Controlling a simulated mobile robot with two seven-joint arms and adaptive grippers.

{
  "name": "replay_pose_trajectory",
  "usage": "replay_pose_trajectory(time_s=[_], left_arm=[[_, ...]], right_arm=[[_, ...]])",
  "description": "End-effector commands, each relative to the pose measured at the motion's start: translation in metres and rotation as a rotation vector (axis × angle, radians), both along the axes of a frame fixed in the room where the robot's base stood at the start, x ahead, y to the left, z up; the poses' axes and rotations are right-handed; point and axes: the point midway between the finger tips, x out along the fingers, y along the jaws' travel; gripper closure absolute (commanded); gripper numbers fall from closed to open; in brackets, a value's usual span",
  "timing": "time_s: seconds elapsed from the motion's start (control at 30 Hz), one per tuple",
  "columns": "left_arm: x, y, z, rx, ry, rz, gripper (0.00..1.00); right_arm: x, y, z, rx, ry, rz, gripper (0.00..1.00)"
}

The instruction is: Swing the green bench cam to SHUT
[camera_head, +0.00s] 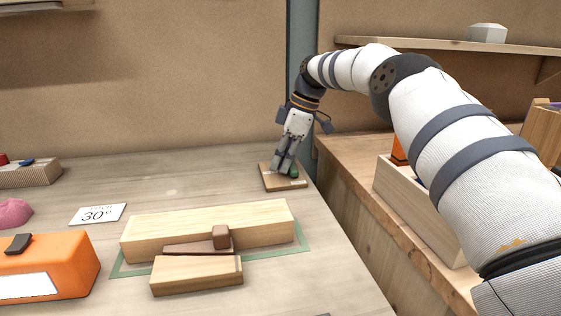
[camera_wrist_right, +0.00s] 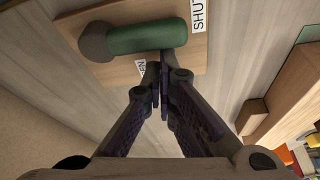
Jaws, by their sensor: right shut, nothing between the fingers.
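The green bench cam (camera_head: 293,172) is mounted on a small wooden board (camera_head: 272,186) near the right edge of the bench. In the right wrist view, its thick green handle (camera_wrist_right: 147,35) runs across the board (camera_wrist_right: 196,58) from a grey round part (camera_wrist_right: 96,42). The handle's right end lies near the SHUT label (camera_wrist_right: 199,14). A second label (camera_wrist_right: 140,67), partly hidden, shows "EN" below the handle. My right gripper (camera_wrist_right: 158,76) is shut and empty, its tips just beside the handle. Whether they touch it I cannot tell. My left gripper is not in view.
Light wooden blocks (camera_head: 205,228) lie on a green-edged area mid-bench. An orange box (camera_head: 45,262), a pink lump (camera_head: 14,213) and a "30°" card (camera_head: 97,214) are at left. A lower wooden surface with a long box (camera_head: 415,205) lies right, across a gap.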

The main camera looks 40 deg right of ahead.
Motion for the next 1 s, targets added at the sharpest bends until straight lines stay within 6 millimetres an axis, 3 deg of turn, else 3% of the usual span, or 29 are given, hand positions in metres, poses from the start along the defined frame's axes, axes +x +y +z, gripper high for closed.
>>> replay_pose_trajectory(time_s=[0.67, 0.77, 0.93, 1.0], left_arm=[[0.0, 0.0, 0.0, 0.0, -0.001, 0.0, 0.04], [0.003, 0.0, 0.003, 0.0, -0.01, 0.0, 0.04], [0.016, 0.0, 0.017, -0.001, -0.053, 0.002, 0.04], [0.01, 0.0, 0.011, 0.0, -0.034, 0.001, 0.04]], right_arm=[[0.0, 0.0, 0.0, -0.001, 0.001, -0.001, 1.0], [0.002, 0.007, 0.002, -0.001, -0.001, 0.0, 1.0], [0.011, 0.041, 0.009, -0.002, -0.008, 0.0, 1.0], [0.01, 0.033, 0.019, -0.002, -0.007, -0.009, 1.0]])
